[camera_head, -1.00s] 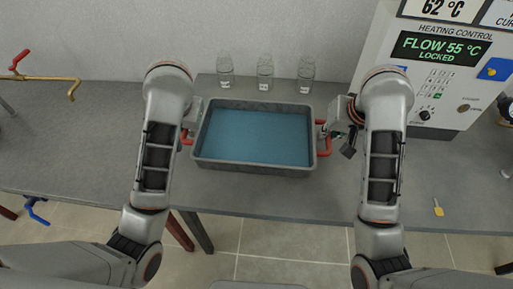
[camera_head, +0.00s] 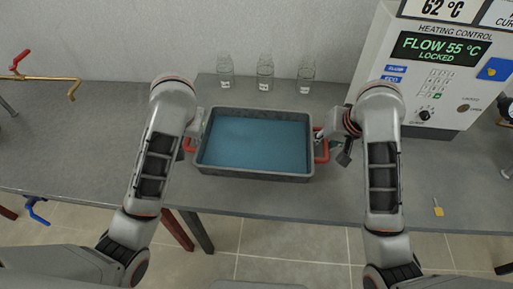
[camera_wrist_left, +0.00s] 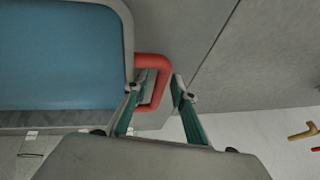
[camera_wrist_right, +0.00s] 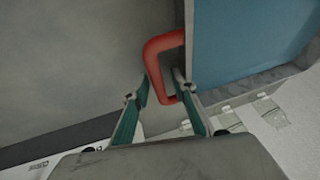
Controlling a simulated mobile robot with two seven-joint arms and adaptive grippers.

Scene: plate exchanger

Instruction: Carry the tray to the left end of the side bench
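The grey tray (camera_head: 254,175) with a blue inside is level at the middle of the grey bench (camera_head: 90,140). I cannot tell whether its underside touches the bench. It has a red handle at each end. In the head view, my wrists partly hide both handles.
Several glass bottles stand behind the tray, such as the middle one (camera_head: 265,73). A heating control cabinet (camera_head: 435,75) stands at the right. A brass pipe (camera_head: 45,78) with a red tap is at the far left. Bench left of the tray is clear. A yellow tag (camera_head: 438,207) lies at the right.

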